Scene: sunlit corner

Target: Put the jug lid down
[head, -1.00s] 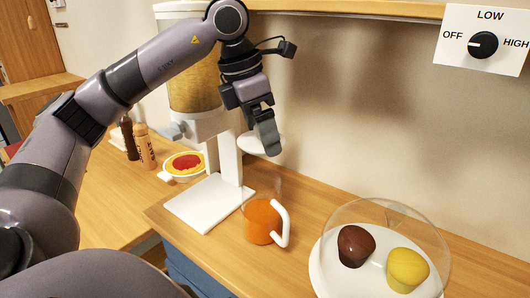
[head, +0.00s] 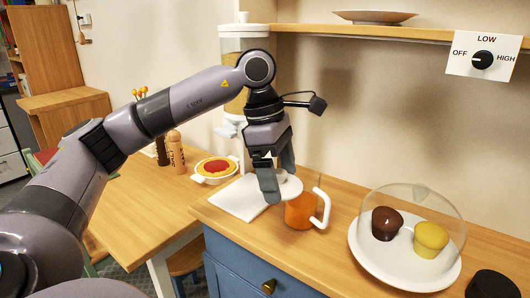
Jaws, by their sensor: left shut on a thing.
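My left gripper (head: 270,188) is shut on the jug lid (head: 289,189), a pale round disc. It holds the lid by its top, with the fingers pointing down. The orange jug (head: 300,212) with a white handle stands on the wooden counter just right of the fingers. In the head view the lid overlaps the upper left of the jug and hides part of its rim. I cannot tell whether the lid touches the jug. My right gripper is not in view.
A clear dome covers two muffins on a white plate (head: 370,262) at right. A red-topped dish (head: 216,169) and bottles stand at left. Some counter in front of the jug is bare.

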